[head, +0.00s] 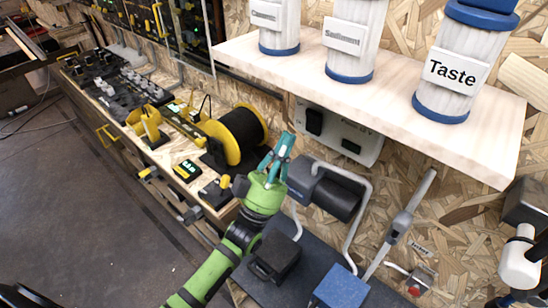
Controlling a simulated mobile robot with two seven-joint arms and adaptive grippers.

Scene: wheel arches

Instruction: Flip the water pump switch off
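A white panel (340,136) is on the wood-chip wall under the shelf. It carries a black rocker switch (314,121) and a second dark switch (351,147). Its printed text is too small and partly hidden to read surely, so I cannot tell which is the water pump switch or how it is set. My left gripper (284,143), teal-fingered on a green arm, points up just left of and below the panel in the picture. Its fingertips come together and hold nothing visible. My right gripper is not in view.
A pale shelf (400,112) with labelled canisters overhangs the panel. A black pump-like unit (331,194) with grey pipes is below right. A yellow-and-black cable reel (238,137) stands on the left bench. A small box with a red part (420,281) is lower right.

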